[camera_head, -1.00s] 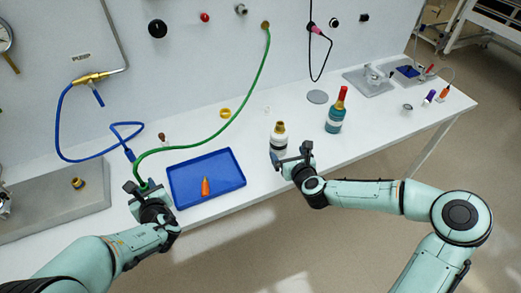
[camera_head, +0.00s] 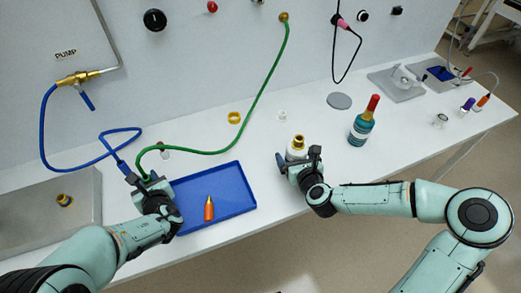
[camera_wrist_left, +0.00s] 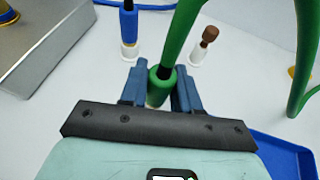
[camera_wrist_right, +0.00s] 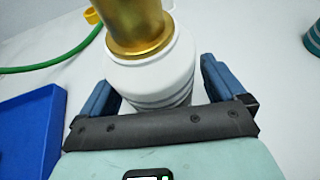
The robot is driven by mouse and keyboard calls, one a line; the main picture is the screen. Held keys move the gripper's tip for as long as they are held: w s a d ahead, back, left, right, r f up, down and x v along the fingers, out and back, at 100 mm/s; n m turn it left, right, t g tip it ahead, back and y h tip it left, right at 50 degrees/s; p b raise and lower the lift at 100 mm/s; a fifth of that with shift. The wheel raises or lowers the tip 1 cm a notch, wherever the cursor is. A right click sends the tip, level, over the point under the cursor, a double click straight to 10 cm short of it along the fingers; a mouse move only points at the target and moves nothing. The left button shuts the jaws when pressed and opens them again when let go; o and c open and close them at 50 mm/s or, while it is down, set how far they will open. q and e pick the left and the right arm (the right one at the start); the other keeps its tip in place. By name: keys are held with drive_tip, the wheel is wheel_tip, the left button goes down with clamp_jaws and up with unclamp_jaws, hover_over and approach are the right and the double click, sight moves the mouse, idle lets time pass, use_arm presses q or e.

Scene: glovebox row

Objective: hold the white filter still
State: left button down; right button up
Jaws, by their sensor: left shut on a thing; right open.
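The white filter (camera_head: 295,152) stands upright on the bench, a white cylinder with a brass fitting on top. It also shows close up in the right wrist view (camera_wrist_right: 150,78). My right gripper (camera_head: 296,160) is open, with one finger on each side of the filter. Gaps show between the fingers and its body, and its lower part is hidden. My left gripper (camera_head: 142,184) is shut on the end of the green hose (camera_wrist_left: 161,86), left of the blue tray.
The blue tray (camera_head: 240,207) holds an orange-tipped item (camera_head: 209,209). A blue hose (camera_head: 45,135) and a grey sink area (camera_head: 85,215) lie left. Bench behind the filter is mostly clear.

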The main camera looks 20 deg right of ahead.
use_arm(q)
drive_tip(key=shift+w, duration=0.2)
use_arm(e)
drive_tip(key=shift+w+f, duration=0.1)
drive_tip(key=shift+c, duration=0.3)
drive_tip(key=c, duration=1.2)
drive_tip(key=shift+o, duration=0.2)
use_arm(q)
drive_tip(key=shift+a, duration=0.1)
